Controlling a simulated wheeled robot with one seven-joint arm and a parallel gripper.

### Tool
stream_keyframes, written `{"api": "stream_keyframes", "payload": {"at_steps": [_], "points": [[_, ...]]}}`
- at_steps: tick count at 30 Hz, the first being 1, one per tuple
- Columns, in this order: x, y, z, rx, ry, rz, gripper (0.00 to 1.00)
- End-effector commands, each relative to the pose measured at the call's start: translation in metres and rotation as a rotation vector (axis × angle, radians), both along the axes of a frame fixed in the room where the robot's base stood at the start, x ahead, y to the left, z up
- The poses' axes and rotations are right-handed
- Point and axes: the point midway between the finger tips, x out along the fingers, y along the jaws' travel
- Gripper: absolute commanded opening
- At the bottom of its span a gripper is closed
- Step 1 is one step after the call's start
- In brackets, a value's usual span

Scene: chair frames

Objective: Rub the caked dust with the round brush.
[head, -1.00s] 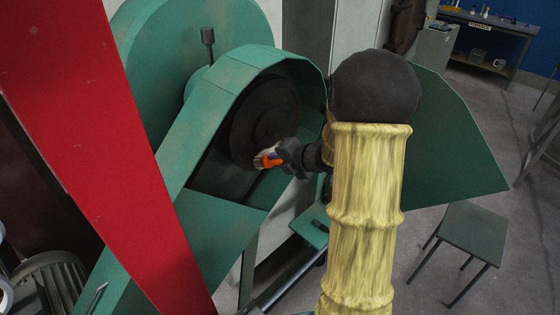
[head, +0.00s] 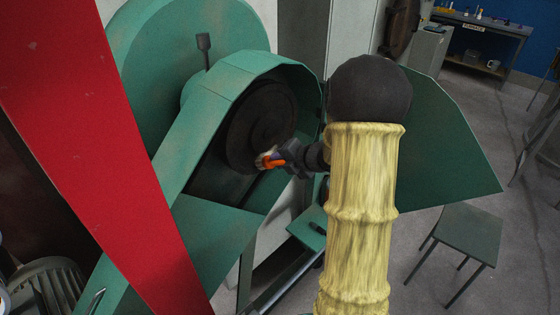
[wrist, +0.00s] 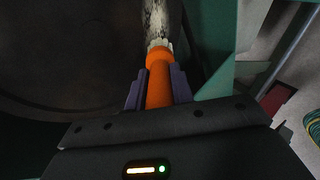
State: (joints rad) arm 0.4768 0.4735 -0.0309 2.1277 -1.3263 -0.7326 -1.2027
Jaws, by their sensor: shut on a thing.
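The round brush (head: 270,162) has an orange handle and pale bristles. My gripper (head: 283,161) is shut on its handle, inside the opening of the green machine housing and in front of a dark round wheel (head: 258,118). In the wrist view, the two fingers of my gripper (wrist: 158,88) flank the orange handle of the brush (wrist: 159,75), whose bristles point away from me. A pale, mottled patch that looks like the caked dust (wrist: 155,17) lies just beyond the bristles. The bristles appear to meet its lower end, but I cannot tell for sure whether they touch.
The green housing (head: 185,150) rims the opening closely, and an open green panel (head: 445,140) stands to the right behind my arm. A red beam (head: 110,150) crosses the left foreground. A stool (head: 463,235) stands on open floor at the right.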

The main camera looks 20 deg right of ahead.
Motion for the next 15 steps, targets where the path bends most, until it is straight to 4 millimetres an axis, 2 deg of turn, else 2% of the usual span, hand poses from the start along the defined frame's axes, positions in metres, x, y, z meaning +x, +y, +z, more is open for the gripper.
{"api": "stream_keyframes", "payload": {"at_steps": [7, 15], "points": [[0.001, -0.001, 0.001, 0.0, 0.0, 0.0, 0.0], [0.006, -0.013, 0.001, 0.001, 0.0, -0.001, 0.0]]}}
